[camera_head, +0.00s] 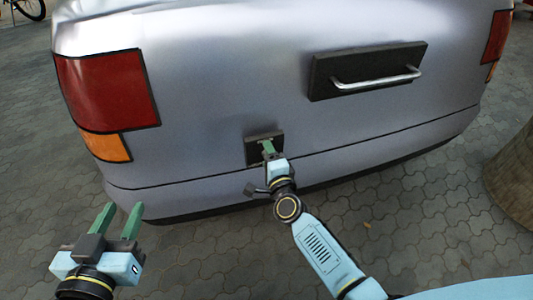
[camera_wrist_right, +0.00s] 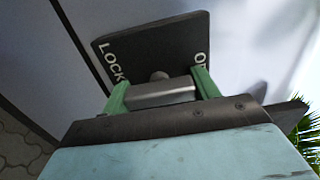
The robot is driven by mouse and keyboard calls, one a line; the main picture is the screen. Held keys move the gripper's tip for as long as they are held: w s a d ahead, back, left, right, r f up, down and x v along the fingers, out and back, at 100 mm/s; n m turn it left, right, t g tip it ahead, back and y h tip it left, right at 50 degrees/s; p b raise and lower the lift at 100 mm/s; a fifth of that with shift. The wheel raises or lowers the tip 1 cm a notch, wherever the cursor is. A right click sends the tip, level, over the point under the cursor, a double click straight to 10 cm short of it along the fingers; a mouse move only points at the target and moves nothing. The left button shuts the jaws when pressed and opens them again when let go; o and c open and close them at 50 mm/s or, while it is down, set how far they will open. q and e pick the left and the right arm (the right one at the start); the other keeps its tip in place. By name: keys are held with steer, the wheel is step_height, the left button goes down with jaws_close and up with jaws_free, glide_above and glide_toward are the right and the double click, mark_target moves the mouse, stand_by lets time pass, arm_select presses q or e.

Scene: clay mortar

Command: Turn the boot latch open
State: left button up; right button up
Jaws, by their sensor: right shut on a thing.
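The boot latch is a dark plate (camera_head: 251,150) on the silver car's rear, low and left of centre. In the right wrist view, the plate (camera_wrist_right: 150,50) reads "LOCK" at left and part of a word starting with "O" at right. A grey metal latch handle (camera_wrist_right: 160,93) stands out from it on a round pivot. My right gripper (camera_head: 267,147) is at the plate, its green fingers on both ends of the handle, shut on it. My left gripper (camera_head: 120,222) is open and empty, left of the latch, in front of the bumper.
The car's boot (camera_head: 220,70) has a dark panel with a silver bar handle (camera_head: 375,80) higher and to the right. Red and orange lights (camera_head: 108,90) are at the left. Paved ground (camera_head: 430,225) is open in front; a brown round object (camera_head: 515,180) stands at right.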

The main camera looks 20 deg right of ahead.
stand_by(0.4)
steer(key=o, duration=1)
steer(key=shift+s, duration=0.1)
arm_select(q)
steer(key=s+a+f+g+y+p, duration=0.3)
steer(key=s+a+f+g, duration=0.1)
steer(key=s+f+g, duration=0.4)
step_height(320, 180, down, 3)
steer(key=shift+s+a+r+n+g, duration=0.15)
steer(key=shift+s+a+n+g, duration=0.15)
steer(key=shift+g, duration=0.2)
arm_select(e)
steer(key=s, duration=1.3)
steer(key=shift+s+d, duration=0.15)
steer(key=shift+d, duration=0.05)
arm_select(q)
steer(key=shift+w, duration=0.15)
